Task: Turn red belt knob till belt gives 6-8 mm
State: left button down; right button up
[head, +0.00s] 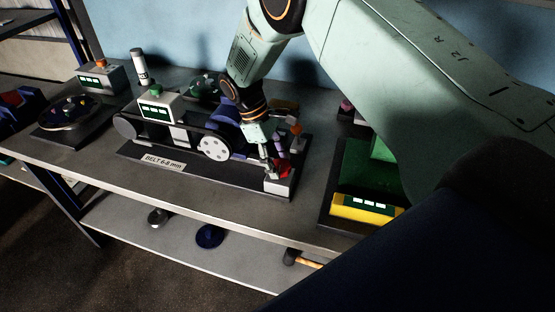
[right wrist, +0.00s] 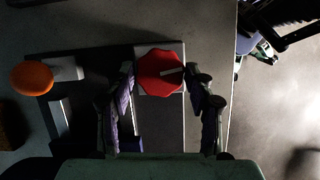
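The red belt knob (head: 284,169) sits on a pale block (head: 280,186) at the right front of the belt stand. The dark belt (head: 165,127) runs around pulleys beside a "BELT 6-8 mm" label (head: 163,162). My left gripper is out of view.
An orange knob (head: 296,130) stands just behind the red one and also shows in the wrist view (right wrist: 32,78). A white box with green readouts (head: 158,107) is behind the belt. A green and yellow bin (head: 362,207) stands right. The bench's front strip is clear.

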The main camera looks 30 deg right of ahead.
jog(key=o, duration=0.3)
jog(key=shift+r, duration=0.1)
jog(key=v, duration=1.2)
jog(key=shift+s, duration=0.15)
